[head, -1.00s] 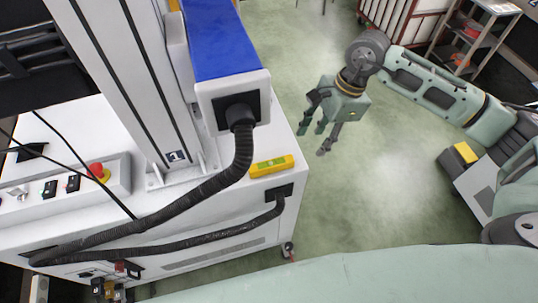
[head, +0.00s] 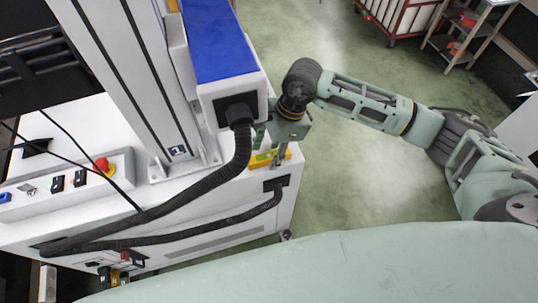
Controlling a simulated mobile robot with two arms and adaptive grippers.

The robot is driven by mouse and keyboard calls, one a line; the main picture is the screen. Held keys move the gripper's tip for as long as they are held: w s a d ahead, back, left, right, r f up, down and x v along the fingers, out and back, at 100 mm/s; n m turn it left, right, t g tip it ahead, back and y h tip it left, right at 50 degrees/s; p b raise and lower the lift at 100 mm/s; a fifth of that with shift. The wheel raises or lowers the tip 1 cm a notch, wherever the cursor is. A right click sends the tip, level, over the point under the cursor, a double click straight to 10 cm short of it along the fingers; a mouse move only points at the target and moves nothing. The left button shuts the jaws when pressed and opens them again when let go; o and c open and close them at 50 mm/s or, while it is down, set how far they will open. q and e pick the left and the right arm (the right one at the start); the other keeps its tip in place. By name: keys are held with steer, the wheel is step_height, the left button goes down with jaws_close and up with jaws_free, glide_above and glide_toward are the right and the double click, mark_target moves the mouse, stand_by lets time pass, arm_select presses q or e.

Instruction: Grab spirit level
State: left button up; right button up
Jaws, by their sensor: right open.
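The yellow spirit level (head: 262,160) lies on the white machine top near its right edge, just below the grey end box of the blue conveyor. My right gripper (head: 272,152) is open, pointing down over the level. Its fingers overlap the level's right part in the picture and hide some of it. I cannot tell whether the fingers touch the level. My left gripper is not in view.
A thick black corrugated hose (head: 242,160) runs close to the left of the level. A white upright post (head: 140,80) and a control box with a red button (head: 103,165) stand further left. Green floor (head: 350,180) is free to the right.

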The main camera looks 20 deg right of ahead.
steer(key=shift+f, duration=0.2)
jaws_close()
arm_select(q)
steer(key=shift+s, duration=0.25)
arm_select(e)
steer(key=shift+r, duration=0.1)
